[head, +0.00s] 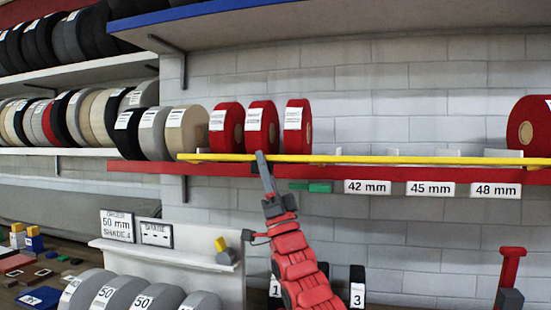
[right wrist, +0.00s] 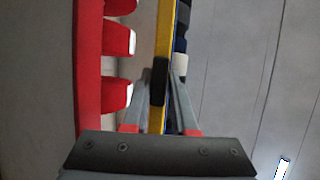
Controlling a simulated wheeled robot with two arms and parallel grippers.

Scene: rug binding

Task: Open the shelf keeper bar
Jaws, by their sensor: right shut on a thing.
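The yellow keeper bar (head: 400,160) runs along the front of the shelf with the red edge (head: 350,175), in front of the lower parts of the tape rolls. My right gripper (head: 264,163) reaches up from below to the bar, under the red rolls. In the right wrist view the bar (right wrist: 164,30) passes between the fingers of the gripper (right wrist: 157,92), at a dark grip piece (right wrist: 159,80) on the bar. The gripper is shut on the bar there. The fingertips are partly hidden. My left gripper is not in view.
Several red rolls (head: 227,130) stand behind the bar, with grey and beige rolls to their left. Another red roll (head: 532,127) is at the far right. Size labels (head: 367,187) hang below the shelf edge. A blue-edged shelf (head: 220,12) is above.

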